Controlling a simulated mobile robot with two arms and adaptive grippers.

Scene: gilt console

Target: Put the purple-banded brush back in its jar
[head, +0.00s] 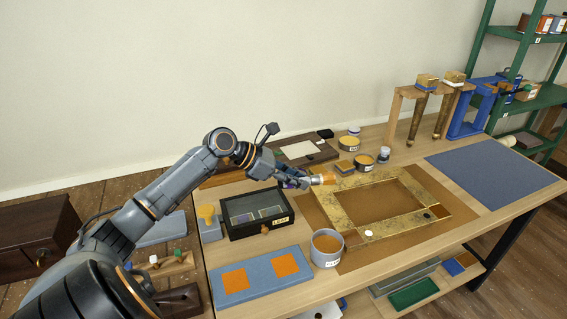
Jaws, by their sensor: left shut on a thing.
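My left gripper (308,182) is shut above the table, just left of the gilt frame's upper left corner. An orange-tan tip (326,178) sticks out to the right of its fingers. A small purple patch (289,184) shows by the fingers; this looks like the purple-banded brush, mostly hidden by the gripper. An open round grey jar (327,256) with a white label stands at the front of the table, below the gripper in the picture. It has a tan inside, and no brush stands in it. I cannot tell whether it is the brush's own jar. My right gripper is not in view.
A gilt frame (352,198) lies on a brown sheet. A glass-lidded black box (236,228), a yellow stamp-like thing (208,219) and a blue-grey pad (228,293) with orange squares are at left. Small tins (364,163) stand behind. The blue mat (495,172) at right is clear.

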